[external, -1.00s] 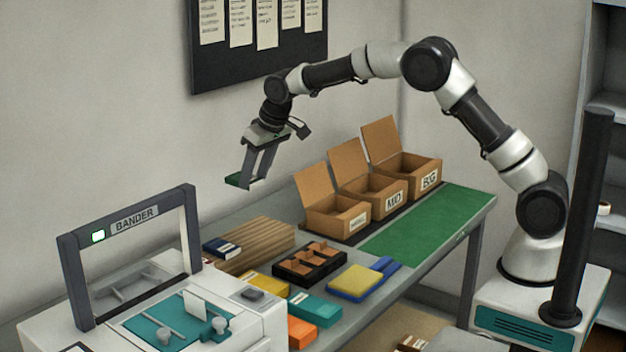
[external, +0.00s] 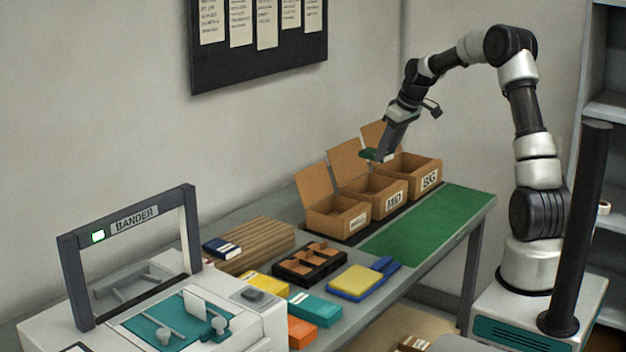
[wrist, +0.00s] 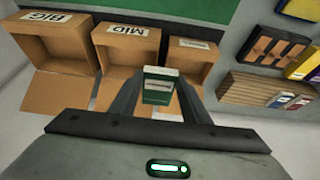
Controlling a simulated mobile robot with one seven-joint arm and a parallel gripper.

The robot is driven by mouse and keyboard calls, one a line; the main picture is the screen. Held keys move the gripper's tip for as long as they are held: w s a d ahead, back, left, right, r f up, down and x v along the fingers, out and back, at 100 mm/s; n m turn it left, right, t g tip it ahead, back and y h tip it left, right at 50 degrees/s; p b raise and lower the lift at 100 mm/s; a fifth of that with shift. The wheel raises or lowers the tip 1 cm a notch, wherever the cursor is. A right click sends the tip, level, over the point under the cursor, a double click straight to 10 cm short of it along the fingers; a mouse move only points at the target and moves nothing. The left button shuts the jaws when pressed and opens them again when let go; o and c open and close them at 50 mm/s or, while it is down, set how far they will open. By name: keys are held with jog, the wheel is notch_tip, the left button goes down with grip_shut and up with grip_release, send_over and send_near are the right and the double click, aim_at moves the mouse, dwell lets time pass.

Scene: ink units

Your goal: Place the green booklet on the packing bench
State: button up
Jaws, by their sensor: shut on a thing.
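My gripper (external: 380,156) is shut on the green booklet (external: 372,154) and holds it in the air above the open boxes, near the BIG and MID ones. In the wrist view the booklet (wrist: 158,86) sits between the two fingertips, green with a white band, in front of the MID box. The packing bench (external: 335,262) is a long grey table with a green mat (external: 425,222) at its right end. The mat also shows at the top of the wrist view (wrist: 185,10).
Three open cardboard boxes, BIG (external: 410,177), MID (external: 375,200) and a smaller one (external: 336,221), stand along the back. A black divided tray (external: 309,265), a yellow and blue stack (external: 357,281), and a bander machine (external: 130,270) are farther left. The green mat is clear.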

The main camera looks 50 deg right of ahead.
send_over(433, 222)
jog(key=shift+s+d+f+b, duration=0.1)
jog(key=shift+s+f+b, duration=0.15)
jog(key=shift+f, duration=3.05)
jog(key=shift+s+a+f+b, duration=0.1)
jog(key=shift+s+f+b, duration=0.15)
jog(key=shift+f, duration=3.1)
jog(key=shift+s+d+f+b, duration=0.15)
jog(key=shift+f+b, duration=0.1)
jog(key=shift+f, duration=3.05)
jog(key=shift+f, duration=0.1)
jog(key=shift+f, duration=0.15)
jog(key=o, duration=1)
jog(key=shift+o, duration=0.2)
jog(key=shift+r, duration=0.2)
jog(key=p+v, duration=0.1)
jog(key=v, duration=1.1)
